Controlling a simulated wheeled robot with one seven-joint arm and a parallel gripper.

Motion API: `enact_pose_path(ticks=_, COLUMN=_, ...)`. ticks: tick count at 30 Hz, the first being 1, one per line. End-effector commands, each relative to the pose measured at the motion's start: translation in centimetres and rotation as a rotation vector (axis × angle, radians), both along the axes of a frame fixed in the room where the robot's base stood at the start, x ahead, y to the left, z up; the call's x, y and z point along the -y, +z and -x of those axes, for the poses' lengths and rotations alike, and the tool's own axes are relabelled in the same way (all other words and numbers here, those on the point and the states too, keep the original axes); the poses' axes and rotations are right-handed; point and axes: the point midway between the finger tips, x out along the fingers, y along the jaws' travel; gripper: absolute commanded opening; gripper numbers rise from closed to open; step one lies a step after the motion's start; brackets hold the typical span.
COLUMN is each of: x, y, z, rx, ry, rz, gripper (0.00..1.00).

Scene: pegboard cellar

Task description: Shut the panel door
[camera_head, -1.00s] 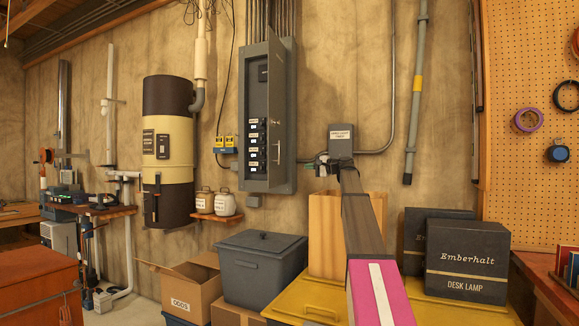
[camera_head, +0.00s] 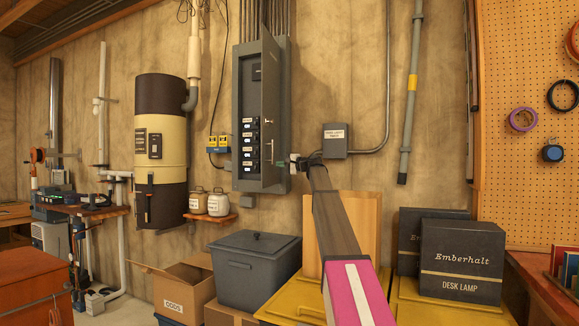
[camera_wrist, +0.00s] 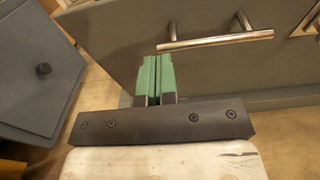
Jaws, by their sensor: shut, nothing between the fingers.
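The grey electrical panel (camera_head: 247,178) is on the concrete wall, left of centre in the head view. Its door (camera_head: 269,85) stands open, hinged at the right and swung out, with the breakers inside showing. My gripper (camera_head: 291,158) is just right of the door's lower part, on its outer side. In the wrist view the green fingers of my gripper (camera_wrist: 155,82) are together and empty. They are in front of the grey door face (camera_wrist: 120,40), beside and below the left end of a metal bar handle (camera_wrist: 215,42). I cannot tell whether they touch the door.
A small grey box (camera_head: 335,140) with conduit is on the wall right of the panel. Below are a lidded grey bin (camera_head: 256,272), a yellow lid (camera_head: 300,300) and dark desk lamp boxes (camera_head: 462,262). A small shelf (camera_head: 210,217) with jugs is left of the panel.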

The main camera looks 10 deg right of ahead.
Motion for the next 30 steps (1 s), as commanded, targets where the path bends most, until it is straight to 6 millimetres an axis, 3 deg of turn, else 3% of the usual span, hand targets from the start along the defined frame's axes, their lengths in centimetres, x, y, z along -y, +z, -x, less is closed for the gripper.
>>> enact_pose_path(ticks=6, x=-1.1, y=0.0, z=-0.9, rx=0.000, ry=-0.001, rz=0.000, gripper=0.00)
enact_pose_path(ticks=22, x=-1.8, y=0.0, z=-1.0, rx=0.000, ry=-0.017, rz=0.001, gripper=0.00)
enact_pose_path(ticks=30, x=-5.4, y=-0.1, z=-1.7, rx=0.000, ry=-0.136, rz=0.000, gripper=0.00)
